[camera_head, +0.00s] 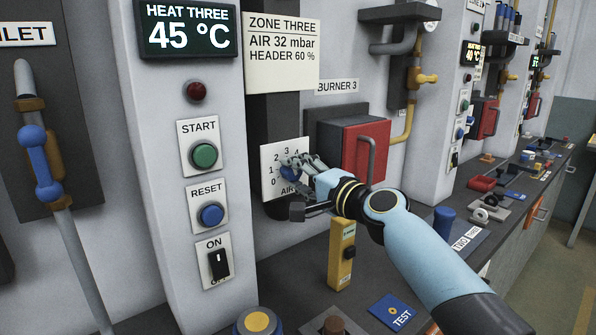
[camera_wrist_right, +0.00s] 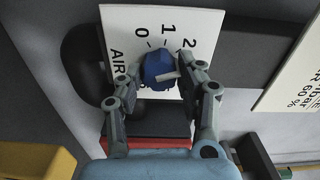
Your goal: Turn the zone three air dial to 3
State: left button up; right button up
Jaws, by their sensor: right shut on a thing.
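The zone three air dial is a blue knob (camera_head: 289,174) on a white plate (camera_head: 270,152) numbered from 0 up, below the ZONE THREE card. In the right wrist view the blue knob (camera_wrist_right: 157,66) sits between the fingers of my right gripper (camera_wrist_right: 168,88), which is shut on it. A white mark on the knob points right in that view, past the 2, towards an area covered by a finger. The number there is hidden. In the head view my right gripper (camera_head: 297,176) covers much of the plate. My left gripper is not in view.
A red burner box (camera_head: 365,150) with a grey handle is right of the dial. START (camera_head: 205,155), RESET (camera_head: 211,215) and an ON switch (camera_head: 218,263) are on the panel to the left. A yellow device (camera_head: 341,255) stands on the dark counter below.

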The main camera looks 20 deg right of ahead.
jog(key=shift+m+p, duration=0.45)
jog(key=shift+m, duration=1.45)
jog(key=shift+f, duration=0.1)
jog(key=o, duration=1.1)
jog(key=shift+o, duration=0.2)
jog(key=v, duration=1.2)
